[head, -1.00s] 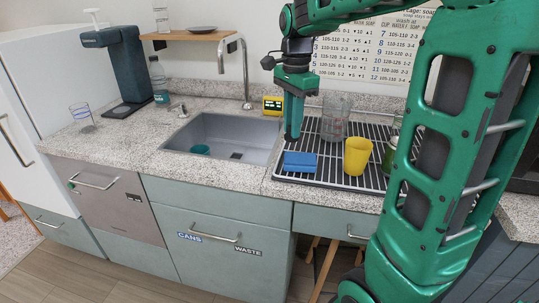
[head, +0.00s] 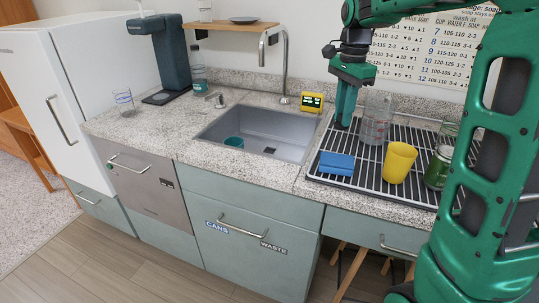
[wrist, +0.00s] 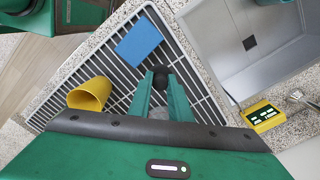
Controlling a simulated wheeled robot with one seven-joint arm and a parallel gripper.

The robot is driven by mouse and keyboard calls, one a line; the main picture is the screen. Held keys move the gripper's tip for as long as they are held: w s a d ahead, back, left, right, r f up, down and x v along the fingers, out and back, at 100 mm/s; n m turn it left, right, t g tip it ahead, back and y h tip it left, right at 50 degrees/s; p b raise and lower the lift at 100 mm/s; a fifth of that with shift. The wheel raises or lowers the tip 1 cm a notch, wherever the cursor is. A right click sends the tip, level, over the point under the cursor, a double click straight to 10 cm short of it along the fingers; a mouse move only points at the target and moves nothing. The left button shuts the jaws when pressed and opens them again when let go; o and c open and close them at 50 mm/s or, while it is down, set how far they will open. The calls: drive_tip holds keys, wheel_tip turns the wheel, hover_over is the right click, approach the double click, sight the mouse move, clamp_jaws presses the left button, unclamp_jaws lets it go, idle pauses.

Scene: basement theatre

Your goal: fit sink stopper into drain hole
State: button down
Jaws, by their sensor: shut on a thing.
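My gripper (head: 343,124) points down over the back left part of the drying rack. In the wrist view its green fingers (wrist: 161,88) are closed on a small dark, rounded thing, which looks like the sink stopper (wrist: 160,73). The stopper's full shape is partly hidden by the fingers. The grey sink (head: 215,130) lies left of my gripper. A dark square in the sink's floor looks like the drain hole (head: 269,150); it also shows at the upper right of the wrist view (wrist: 249,43). The stopper is apart from it.
The drying rack (head: 400,135) holds a blue sponge (head: 337,163), a yellow cup (head: 398,163), a clear glass (head: 376,120) and a green jar (head: 438,168). A teal cup (head: 234,142) lies in the sink. The faucet (head: 284,70) and a yellow timer (head: 312,102) stand behind.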

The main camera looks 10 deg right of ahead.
drive_tip(key=w+a+f+n, duration=0.2)
drive_tip(key=w+f, duration=0.1)
drive_tip(key=w, duration=0.5)
drive_tip(key=w+a+f+n, duration=0.3)
drive_tip(key=w, duration=0.5)
drive_tip(key=w+a+f+n, duration=0.2)
drive_tip(key=w, duration=0.6)
drive_tip(key=w+a+f+n, duration=0.55)
drive_tip(key=w+f, duration=0.25)
drive_tip(key=f, duration=0.2)
drive_tip(key=shift+m, duration=0.35)
drive_tip(key=f, duration=1)
drive_tip(key=shift+s+a, duration=0.1)
drive_tip(key=shift+a, duration=0.15)
drive_tip(key=c, duration=1.6)
unclamp_jaws()
drive_tip(key=shift+c, duration=0.2)
drive_tip(key=shift+r, duration=0.1)
